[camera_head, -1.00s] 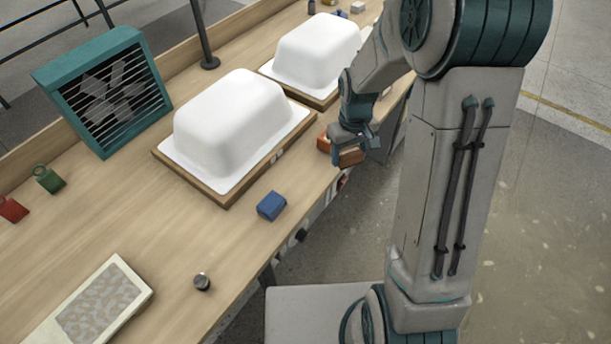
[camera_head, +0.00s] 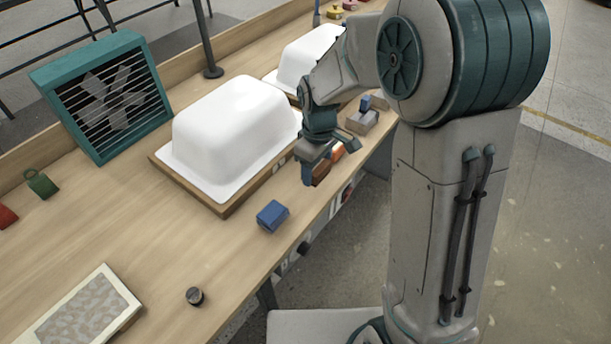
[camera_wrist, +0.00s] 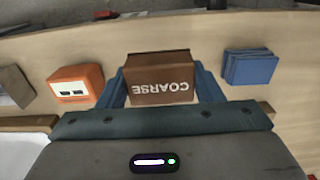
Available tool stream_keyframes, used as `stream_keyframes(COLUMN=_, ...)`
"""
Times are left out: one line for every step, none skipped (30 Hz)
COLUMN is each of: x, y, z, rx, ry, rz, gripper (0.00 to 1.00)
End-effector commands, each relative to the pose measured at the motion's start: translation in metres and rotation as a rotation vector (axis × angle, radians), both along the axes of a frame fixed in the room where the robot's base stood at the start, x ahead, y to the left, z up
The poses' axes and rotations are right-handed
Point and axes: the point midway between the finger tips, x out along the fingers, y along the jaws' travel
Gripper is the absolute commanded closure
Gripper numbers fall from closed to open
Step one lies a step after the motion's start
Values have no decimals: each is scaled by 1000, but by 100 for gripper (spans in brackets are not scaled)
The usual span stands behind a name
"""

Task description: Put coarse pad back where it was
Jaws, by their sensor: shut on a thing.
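The brown coarse pad (camera_wrist: 160,80), a block marked COARSE, is held between the two blue fingers of my gripper (camera_wrist: 163,88) in the wrist view. The lettering reads upside down there. In the head view my gripper (camera_head: 318,172) is above the front part of the bench, right of the near white tub shell, with the brown pad (camera_head: 321,172) partly hidden by the fingers. Whether the pad touches the bench I cannot tell.
An orange block (camera_wrist: 75,85) is on the other side. The near white tub shell (camera_head: 235,135) stands close by on a wooden base. A grey block (camera_head: 361,121) lies farther along the bench.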

Motion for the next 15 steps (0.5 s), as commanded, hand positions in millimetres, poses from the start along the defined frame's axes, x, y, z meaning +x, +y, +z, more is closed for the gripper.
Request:
stream_keyframes(x=5, y=8, z=-6, rx=-1, ry=2, rz=2, gripper=62)
stream_keyframes(x=7, y=11, z=-8, rx=-1, ry=2, rz=2, gripper=62)
stream_keyframes(x=10, y=15, z=-11, rx=0, ry=1, rz=2, gripper=62)
stream_keyframes(x=12, y=18, z=-13, rx=-1, ry=2, rz=1, gripper=62)
stream_keyframes(x=14, y=20, z=-15, rx=-1, ry=2, rz=0, gripper=62)
stream_keyframes(x=15, y=22, z=-16, rx=-1, ry=1, rz=0, gripper=62)
stream_keyframes(x=16, y=23, z=-17, rx=0, ry=0, rz=0, gripper=62)
stream_keyframes(x=17, y=24, z=-18, rx=0, ry=0, rz=-1, gripper=62)
stream_keyframes(x=17, y=25, z=-20, rx=-1, ry=1, rz=-1, gripper=62)
stream_keyframes(x=17, y=25, z=-23, rx=-1, ry=1, rz=-1, gripper=62)
stream_keyframes(x=17, y=25, z=-27, rx=-1, ry=2, rz=-1, gripper=62)
stream_keyframes(x=17, y=25, z=-33, rx=-1, ry=3, rz=-1, gripper=62)
stream_keyframes(x=17, y=25, z=-38, rx=-1, ry=3, rz=-1, gripper=62)
stream_keyframes(x=16, y=25, z=-43, rx=-2, ry=4, rz=-1, gripper=62)
stream_keyframes(x=17, y=25, z=-48, rx=-2, ry=3, rz=-1, gripper=62)
